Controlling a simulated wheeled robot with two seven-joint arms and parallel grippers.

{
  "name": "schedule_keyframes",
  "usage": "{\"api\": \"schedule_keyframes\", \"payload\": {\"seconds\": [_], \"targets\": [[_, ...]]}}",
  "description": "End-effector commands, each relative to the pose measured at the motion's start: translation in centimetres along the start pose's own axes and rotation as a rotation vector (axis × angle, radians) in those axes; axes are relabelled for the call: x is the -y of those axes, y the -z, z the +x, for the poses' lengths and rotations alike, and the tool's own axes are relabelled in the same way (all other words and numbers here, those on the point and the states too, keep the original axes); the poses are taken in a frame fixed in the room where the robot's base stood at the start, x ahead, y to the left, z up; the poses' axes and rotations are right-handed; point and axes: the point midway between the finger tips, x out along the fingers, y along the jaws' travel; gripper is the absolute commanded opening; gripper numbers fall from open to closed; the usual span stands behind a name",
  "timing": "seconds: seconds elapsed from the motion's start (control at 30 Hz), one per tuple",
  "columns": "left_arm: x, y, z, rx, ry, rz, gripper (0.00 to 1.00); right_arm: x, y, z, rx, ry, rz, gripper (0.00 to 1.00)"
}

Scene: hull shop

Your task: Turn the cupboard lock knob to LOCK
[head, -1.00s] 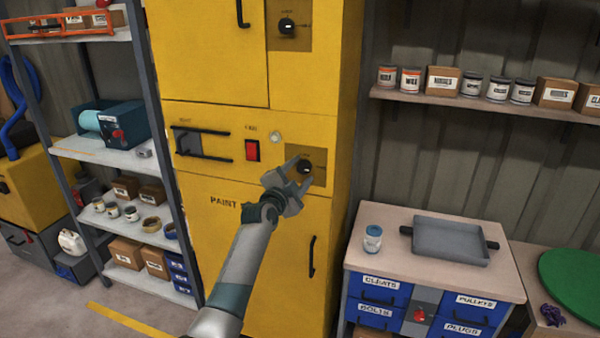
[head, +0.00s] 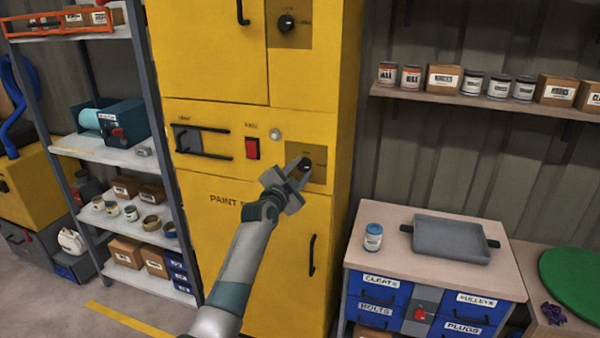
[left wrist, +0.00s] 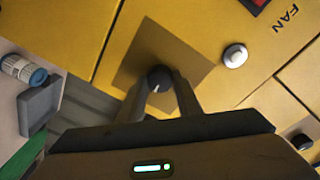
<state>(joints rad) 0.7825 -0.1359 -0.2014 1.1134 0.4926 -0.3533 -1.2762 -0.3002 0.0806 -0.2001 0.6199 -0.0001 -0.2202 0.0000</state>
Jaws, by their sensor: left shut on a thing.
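A yellow cupboard (head: 230,230) fills the middle of the head view. A round black knob (head: 306,164) sits on a brown square plate (head: 320,178) on its front. My left gripper (head: 299,173) is shut on this knob, a finger on each side. The left wrist view shows the knob (left wrist: 158,76) between the fingertips, with a pale pointer mark. A second black knob (head: 287,23) on a similar plate sits higher up, apart from the gripper. The labels beside both knobs are too small to read surely. My right gripper is out of view.
Left of the gripped knob are a round pale button (head: 275,134), a red switch (head: 252,148) and a black handle bar (head: 205,142). A vertical door handle (head: 312,255) is below. A workbench (head: 390,230) stands to the right, shelving (head: 125,155) to the left.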

Motion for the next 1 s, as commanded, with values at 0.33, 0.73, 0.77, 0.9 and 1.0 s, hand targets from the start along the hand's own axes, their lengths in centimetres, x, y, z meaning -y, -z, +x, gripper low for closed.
{"api": "schedule_keyframes", "payload": {"seconds": [0.33,0.73,0.77,0.9,1.0], "targets": [[-0.3,-0.2,0.0,-0.014,0.019,-0.271,0.09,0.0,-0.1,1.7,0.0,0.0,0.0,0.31],[-0.4,-0.1,0.0,-0.032,0.047,-0.651,0.09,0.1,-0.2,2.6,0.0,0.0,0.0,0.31],[-0.4,-0.1,0.0,-0.033,0.049,-0.679,0.09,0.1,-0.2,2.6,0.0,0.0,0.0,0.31],[-0.4,-0.1,0.0,-0.039,0.059,-0.814,0.09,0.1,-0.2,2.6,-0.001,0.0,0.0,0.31],[-0.4,-0.1,0.0,-0.044,0.066,-0.907,0.09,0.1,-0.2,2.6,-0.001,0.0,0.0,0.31]]}}
